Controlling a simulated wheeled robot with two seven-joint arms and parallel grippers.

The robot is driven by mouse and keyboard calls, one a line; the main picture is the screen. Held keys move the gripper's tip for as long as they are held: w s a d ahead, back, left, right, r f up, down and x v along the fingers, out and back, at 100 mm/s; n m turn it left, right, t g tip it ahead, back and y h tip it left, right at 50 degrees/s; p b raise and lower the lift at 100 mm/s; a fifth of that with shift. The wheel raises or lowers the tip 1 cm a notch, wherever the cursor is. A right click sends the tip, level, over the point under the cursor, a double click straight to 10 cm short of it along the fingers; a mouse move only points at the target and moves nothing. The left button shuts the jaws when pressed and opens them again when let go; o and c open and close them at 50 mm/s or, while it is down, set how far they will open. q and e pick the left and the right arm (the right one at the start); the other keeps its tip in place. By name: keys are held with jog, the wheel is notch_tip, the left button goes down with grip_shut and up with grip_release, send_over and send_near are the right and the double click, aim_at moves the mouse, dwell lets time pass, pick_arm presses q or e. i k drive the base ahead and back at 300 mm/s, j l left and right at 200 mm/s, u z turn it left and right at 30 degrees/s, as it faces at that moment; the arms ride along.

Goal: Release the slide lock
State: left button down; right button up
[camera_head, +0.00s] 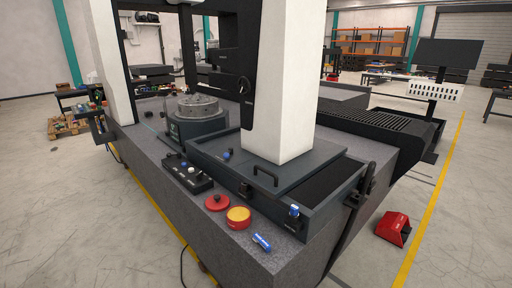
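Neither of my grippers shows in the head view. A granite bed (150,165) carries a dark slide tray (325,158) with a black bar handle (266,176). Several small blue-topped fittings sit around the tray: one on its plate (227,154), one on its front wall (245,188) and one at its near right corner (294,211). A black lever (359,187) stands at the tray's right end. I cannot tell which of these is the slide lock, or whether it is engaged; the labels are too small to read.
A white column (284,80) rises from the tray, with another white column (110,60) at left. A round fixture (195,115), control box (186,174), red knob (217,202), yellow button (238,217) and blue tool (261,242) are on the granite. A red pedal (393,229) is on the floor.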

aim_at(226, 155)
jog(key=i+j+z, duration=0.25)
jog(key=i+z, duration=0.15)
jog(key=i+j+z, duration=0.4)
jog(key=i+j, duration=0.05)
jog(key=i, duration=0.15)
